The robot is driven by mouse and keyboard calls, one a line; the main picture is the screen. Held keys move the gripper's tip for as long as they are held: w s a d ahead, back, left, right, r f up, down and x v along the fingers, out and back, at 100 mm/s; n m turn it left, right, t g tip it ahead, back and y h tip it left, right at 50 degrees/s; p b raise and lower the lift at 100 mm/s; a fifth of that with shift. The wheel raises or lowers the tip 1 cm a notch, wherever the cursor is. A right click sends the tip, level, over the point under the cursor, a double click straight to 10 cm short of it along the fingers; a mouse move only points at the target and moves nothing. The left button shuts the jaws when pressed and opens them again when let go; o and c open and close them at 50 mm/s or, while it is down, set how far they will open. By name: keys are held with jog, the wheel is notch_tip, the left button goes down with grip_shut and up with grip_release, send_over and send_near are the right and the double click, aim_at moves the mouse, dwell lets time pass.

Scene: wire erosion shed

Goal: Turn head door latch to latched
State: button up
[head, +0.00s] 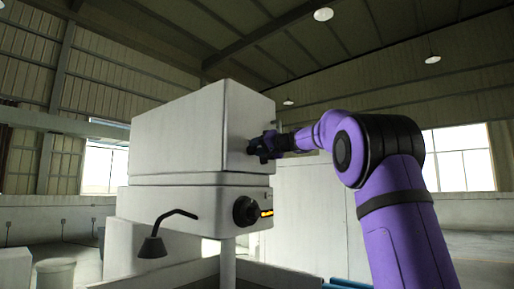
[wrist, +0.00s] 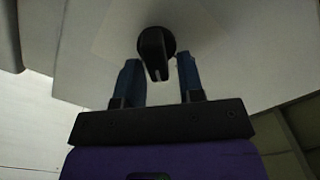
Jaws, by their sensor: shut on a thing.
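The head door latch is a black turn handle on a round base, seen in the wrist view (wrist: 153,48) on a pale flat panel. Its lever points down toward my gripper, slightly right of straight down. My gripper (wrist: 158,68) has its two blue fingers on either side of the lever and is shut on it. In the head view my gripper (head: 262,147) is at the right side of the upper white machine head (head: 180,130). There the gripper hides the latch.
A large pale cabinet (head: 310,215) stands behind, right of the machine.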

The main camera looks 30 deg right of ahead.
jog(key=m, duration=0.5)
jog(key=shift+d+f+m, duration=0.25)
jog(key=shift+f+m, duration=0.05)
jog(key=shift+f, duration=0.05)
jog(key=shift+w+f+m, duration=0.1)
jog(key=shift+f+m, duration=0.05)
jog(key=shift+m, duration=0.9)
jog(key=shift+f+m, duration=0.15)
jog(key=shift+m, duration=0.9)
jog(key=o, duration=0.6)
jog(key=v, duration=1.1)
